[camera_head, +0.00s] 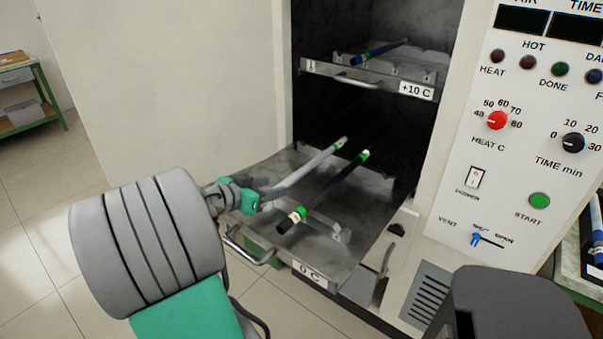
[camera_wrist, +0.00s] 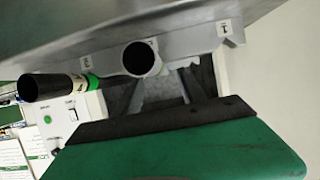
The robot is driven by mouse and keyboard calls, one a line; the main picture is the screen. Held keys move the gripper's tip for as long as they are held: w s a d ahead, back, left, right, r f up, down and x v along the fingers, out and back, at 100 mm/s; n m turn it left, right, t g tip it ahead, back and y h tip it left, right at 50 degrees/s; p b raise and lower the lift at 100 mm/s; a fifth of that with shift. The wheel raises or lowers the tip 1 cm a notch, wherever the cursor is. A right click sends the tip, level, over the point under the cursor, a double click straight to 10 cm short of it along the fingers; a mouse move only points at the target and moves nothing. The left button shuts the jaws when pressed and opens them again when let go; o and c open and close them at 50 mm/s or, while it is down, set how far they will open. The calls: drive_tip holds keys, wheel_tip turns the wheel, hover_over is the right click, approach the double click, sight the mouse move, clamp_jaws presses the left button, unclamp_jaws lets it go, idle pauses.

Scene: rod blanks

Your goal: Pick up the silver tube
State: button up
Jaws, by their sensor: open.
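The silver tube (camera_head: 312,165) lies slanting on supports on the pulled-out lower tray (camera_head: 335,245), with a white and green band near its far end. In the wrist view the silver tube (camera_wrist: 141,58) shows its round open end toward the camera. My gripper (camera_head: 252,200) is open at the tube's near end, with green fingertips. It partly hides that end in the head view. One broad green finger with a dark edge fills the bottom of the wrist view. I cannot tell whether the tube is between the fingers.
A black tube (camera_head: 325,190) with green bands lies beside the silver one on its right; it also shows in the wrist view (camera_wrist: 52,86). The oven's control panel (camera_head: 520,150) stands at right.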

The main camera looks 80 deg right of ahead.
sight(280, 185)
drive_tip(key=x, duration=0.4)
drive_tip(key=shift+s+d+f, duration=0.15)
drive_tip(key=shift+d, duration=0.1)
drive_tip(key=shift+c, duration=0.6)
clamp_jaws()
